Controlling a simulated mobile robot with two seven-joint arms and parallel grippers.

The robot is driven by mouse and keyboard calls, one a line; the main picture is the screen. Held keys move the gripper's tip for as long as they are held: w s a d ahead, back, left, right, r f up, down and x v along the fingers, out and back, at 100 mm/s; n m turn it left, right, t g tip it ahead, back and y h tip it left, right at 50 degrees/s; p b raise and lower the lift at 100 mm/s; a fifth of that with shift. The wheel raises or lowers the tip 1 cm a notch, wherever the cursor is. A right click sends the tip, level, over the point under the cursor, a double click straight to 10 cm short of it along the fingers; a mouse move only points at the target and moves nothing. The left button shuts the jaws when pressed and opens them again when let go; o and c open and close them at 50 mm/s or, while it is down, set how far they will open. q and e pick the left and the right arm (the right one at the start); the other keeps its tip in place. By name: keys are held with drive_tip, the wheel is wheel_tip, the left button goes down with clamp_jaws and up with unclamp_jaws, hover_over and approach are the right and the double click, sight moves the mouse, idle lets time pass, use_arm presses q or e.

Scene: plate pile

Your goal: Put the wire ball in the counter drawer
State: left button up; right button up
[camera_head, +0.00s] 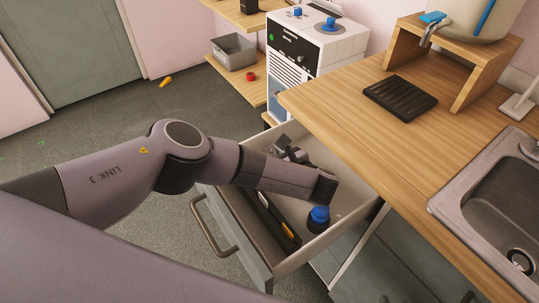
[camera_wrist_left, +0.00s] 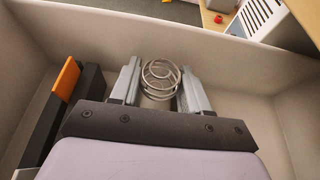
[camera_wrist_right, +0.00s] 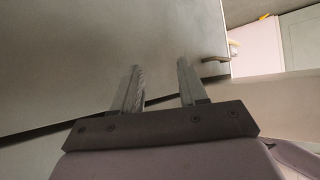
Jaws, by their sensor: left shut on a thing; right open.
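The wire ball (camera_wrist_left: 160,76), a cage of pale metal wires, sits between the fingers of my left gripper (camera_wrist_left: 158,84), which is shut on it. In the left wrist view both are within the walls of the open counter drawer (camera_wrist_left: 75,30). Whether the ball touches the drawer floor I cannot tell. In the head view my left gripper (camera_head: 284,146) is low at the drawer's far end; the ball is not clearly visible there. The drawer (camera_head: 249,262) is pulled out from the counter. My right gripper (camera_wrist_right: 160,80) is open and empty, facing grey panels.
A black and orange object (camera_head: 274,217) and a blue-topped item (camera_head: 319,216) lie in the drawer. The wooden counter (camera_head: 350,125) holds a black rack (camera_head: 400,96) and a sink (camera_head: 448,205). A white machine (camera_head: 320,50) stands behind. Floor left of the drawer is open.

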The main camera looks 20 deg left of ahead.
use_arm(q)
drive_tip(key=shift+f+b, duration=0.45)
drive_tip(key=shift+f, duration=0.15)
drive_tip(key=o, duration=1.1)
drive_tip(key=shift+c, duration=0.2)
drive_tip(key=shift+r, duration=0.1)
drive_tip(key=shift+r+p, duration=0.45)
drive_tip(key=v, duration=1.2)
drive_tip(key=shift+r, duration=0.2)
